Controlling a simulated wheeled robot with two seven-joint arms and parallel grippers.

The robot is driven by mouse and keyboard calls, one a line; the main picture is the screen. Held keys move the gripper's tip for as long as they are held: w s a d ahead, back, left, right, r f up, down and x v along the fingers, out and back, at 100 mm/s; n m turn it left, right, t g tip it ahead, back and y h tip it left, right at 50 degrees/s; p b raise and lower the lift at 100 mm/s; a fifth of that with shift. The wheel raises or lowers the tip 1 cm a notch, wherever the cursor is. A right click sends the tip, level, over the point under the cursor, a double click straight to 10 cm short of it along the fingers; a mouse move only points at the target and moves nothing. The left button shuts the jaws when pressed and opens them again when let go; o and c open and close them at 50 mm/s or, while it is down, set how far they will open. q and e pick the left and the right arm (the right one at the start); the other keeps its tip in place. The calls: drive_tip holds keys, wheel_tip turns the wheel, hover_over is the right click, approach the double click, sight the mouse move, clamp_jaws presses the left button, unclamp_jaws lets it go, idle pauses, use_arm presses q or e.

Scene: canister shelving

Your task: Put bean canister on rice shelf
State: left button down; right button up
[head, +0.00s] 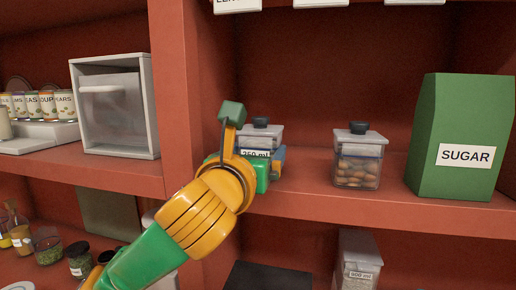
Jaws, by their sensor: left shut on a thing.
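My left gripper (268,170) is shut on a clear canister (262,137) with a grey lid and black knob, at the middle shelf. Its label reads about "350 ml". My gripper and arm hide its lower part, so its contents and whether it touches the shelf cannot be told. A second clear canister (358,160) with a dark knob, holding brown bean-like pieces, stands to the right on the same shelf. A clear canister (358,262) with pale, rice-like contents stands on the shelf below, partly cut off. My right gripper is not in view.
A green SUGAR box (462,137) stands at the right of the middle shelf (390,206). A red upright divider (183,70) separates the left bay, with a white bin (117,108), cans (45,105) and jars (79,259). A dark block (268,276) is below.

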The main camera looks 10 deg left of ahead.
use_arm(q)
drive_tip(key=shift+f, duration=0.1)
unclamp_jaws()
drive_tip(key=shift+w+f, duration=0.1)
drive_tip(key=shift+w, duration=0.05)
drive_tip(key=s+b, duration=0.7)
drive_tip(key=s, duration=0.5)
drive_tip(key=shift+r, duration=0.2)
